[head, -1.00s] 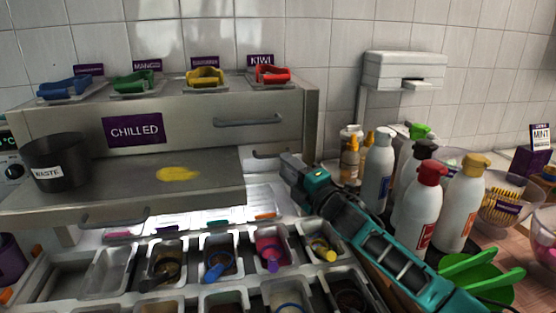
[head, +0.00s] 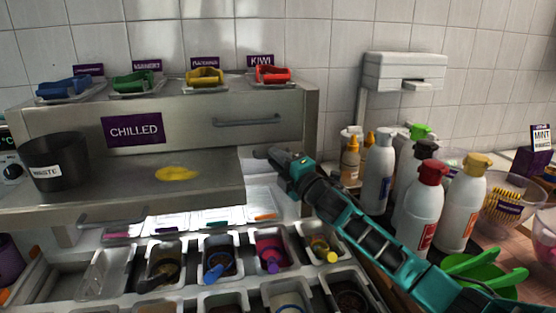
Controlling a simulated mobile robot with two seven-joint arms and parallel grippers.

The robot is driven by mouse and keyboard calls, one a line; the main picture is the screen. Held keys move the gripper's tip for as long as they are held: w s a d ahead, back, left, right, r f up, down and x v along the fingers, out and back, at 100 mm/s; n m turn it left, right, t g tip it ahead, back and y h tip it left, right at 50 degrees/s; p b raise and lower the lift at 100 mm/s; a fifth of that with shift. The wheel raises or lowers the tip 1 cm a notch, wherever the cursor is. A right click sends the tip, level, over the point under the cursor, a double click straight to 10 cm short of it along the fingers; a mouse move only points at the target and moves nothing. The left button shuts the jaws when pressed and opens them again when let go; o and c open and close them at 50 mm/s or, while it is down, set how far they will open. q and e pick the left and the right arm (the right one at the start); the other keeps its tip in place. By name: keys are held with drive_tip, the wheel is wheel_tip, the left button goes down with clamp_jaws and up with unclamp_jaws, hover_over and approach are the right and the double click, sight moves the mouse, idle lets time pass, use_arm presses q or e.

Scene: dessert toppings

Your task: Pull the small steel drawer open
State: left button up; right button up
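The small steel drawer (head: 254,172) sits below the right end of the wide CHILLED drawer (head: 180,130), to the right of the steel shelf. Only part of its grey front shows; my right gripper covers most of it. My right gripper (head: 266,153) reaches in from the lower right, its fingertips at the place of the small drawer's handle. The handle is hidden behind the fingers, and I cannot tell whether they are closed on it. The drawer looks shut. My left gripper is not in view.
The steel shelf (head: 110,190) holds a black WASTE pot (head: 55,165) and a yellow spill (head: 177,173). Topping tubs with spoons (head: 220,262) stand below. Several bottles (head: 430,200) and a green bowl (head: 485,275) crowd the right, close to my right arm.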

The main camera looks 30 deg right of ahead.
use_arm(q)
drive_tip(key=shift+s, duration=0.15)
use_arm(e)
clamp_jaws()
idle(0.9)
drive_tip(key=shift+f, duration=0.1)
